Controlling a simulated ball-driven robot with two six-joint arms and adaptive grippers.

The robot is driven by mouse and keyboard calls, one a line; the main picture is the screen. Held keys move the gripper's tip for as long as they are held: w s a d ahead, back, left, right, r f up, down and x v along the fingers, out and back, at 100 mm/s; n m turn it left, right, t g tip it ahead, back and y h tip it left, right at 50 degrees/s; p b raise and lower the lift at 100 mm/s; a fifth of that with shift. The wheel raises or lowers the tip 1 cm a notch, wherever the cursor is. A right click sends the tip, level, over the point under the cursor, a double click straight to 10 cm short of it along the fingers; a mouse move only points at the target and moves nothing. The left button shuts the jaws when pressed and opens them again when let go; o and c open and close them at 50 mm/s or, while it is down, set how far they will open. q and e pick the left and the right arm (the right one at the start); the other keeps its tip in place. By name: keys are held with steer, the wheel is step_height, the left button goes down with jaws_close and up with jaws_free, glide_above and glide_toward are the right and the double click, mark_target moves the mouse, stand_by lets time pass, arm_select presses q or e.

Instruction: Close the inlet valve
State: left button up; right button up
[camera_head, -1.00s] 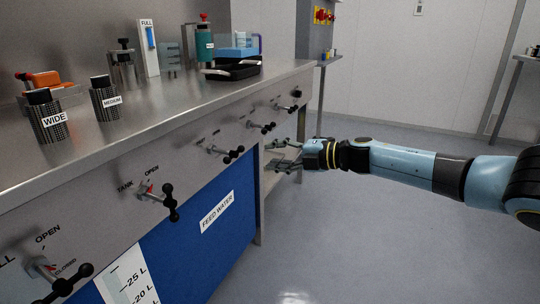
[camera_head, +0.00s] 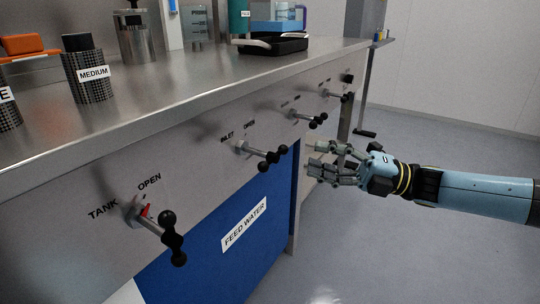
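The inlet valve (camera_head: 262,153) is on the bench's steel front panel, with a metal stem and a black-knobbed handle. The printed words INLET and OPEN are beside it. My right gripper (camera_head: 312,157) comes in from the right, its fingers apart and pointing left at the valve. It is empty and appears a short way right of the black knobs, not touching them. My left gripper is out of view.
The tank valve (camera_head: 158,232) is nearer, at lower left. Two more valves, one here (camera_head: 308,118) and one farther (camera_head: 338,95), continue along the panel. A blue FEED WATER panel (camera_head: 205,250) is below. Canisters, including MEDIUM (camera_head: 88,78), and a black tray (camera_head: 272,45) stand on the bench (camera_head: 190,95). Floor at right is clear.

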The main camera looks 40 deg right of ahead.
mark_target(272, 155)
steer(key=b+x, duration=0.1)
steer(key=x, duration=0.2)
steer(key=f+b+x, duration=0.1)
steer(key=x, duration=0.2)
steer(key=a+f+b+x, duration=0.1)
steer(key=x, duration=0.2)
steer(key=shift+a, duration=0.2)
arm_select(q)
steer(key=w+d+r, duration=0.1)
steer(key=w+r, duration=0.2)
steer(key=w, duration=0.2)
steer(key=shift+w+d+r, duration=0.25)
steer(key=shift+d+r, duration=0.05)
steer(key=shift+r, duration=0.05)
